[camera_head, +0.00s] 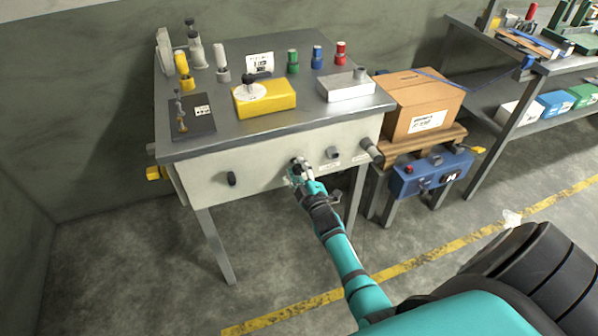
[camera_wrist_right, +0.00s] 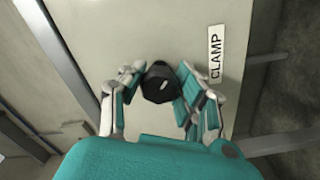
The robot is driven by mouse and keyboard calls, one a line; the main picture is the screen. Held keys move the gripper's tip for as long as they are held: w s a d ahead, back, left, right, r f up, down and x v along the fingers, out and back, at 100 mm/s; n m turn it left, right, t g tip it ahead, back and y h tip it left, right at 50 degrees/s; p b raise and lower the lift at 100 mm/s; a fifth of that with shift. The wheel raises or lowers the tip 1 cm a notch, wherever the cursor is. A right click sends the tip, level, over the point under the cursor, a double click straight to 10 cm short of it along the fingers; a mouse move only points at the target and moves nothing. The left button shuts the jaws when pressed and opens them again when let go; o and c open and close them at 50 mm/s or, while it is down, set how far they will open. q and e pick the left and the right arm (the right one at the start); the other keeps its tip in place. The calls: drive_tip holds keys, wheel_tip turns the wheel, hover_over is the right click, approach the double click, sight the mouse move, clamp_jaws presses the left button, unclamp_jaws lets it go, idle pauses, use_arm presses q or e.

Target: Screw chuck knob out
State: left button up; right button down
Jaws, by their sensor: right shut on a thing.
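A dark knob (camera_wrist_right: 160,82) on the pale front panel (camera_wrist_right: 165,35) sits between the fingers of my right gripper (camera_wrist_right: 158,92) in the right wrist view. The fingers are shut on it from both sides. A label reading CLAMP (camera_wrist_right: 216,52) is on the panel beside the knob; I cannot read any "chuck" label. In the head view my right gripper (camera_head: 297,172) is at the middle of the bench's front panel (camera_head: 265,166) and hides most of that knob. My left gripper is not in view.
Other knobs are on the panel: a black one (camera_head: 231,179) at left, a grey one (camera_head: 333,153) and a cylindrical one (camera_head: 371,149) at right. The bench top (camera_head: 215,127) holds a yellow box (camera_head: 265,100). A cardboard box (camera_head: 423,98) stands at right.

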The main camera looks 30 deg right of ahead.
drive_tip(key=n+b, duration=0.2)
drive_tip(key=n, duration=0.3)
drive_tip(key=shift+n+b, duration=0.3)
drive_tip(key=n+b, duration=0.1)
drive_tip(key=n, duration=0.2)
drive_tip(key=shift+r+b, duration=0.1)
drive_tip(key=shift+b, duration=0.25)
drive_tip(key=shift+r+n+b, duration=0.15)
drive_tip(key=shift+n+b, duration=0.35)
drive_tip(key=shift+n, duration=0.6)
drive_tip(key=shift+w, duration=0.1)
drive_tip(key=c, duration=0.9)
unclamp_jaws()
drive_tip(key=shift+o, duration=0.2)
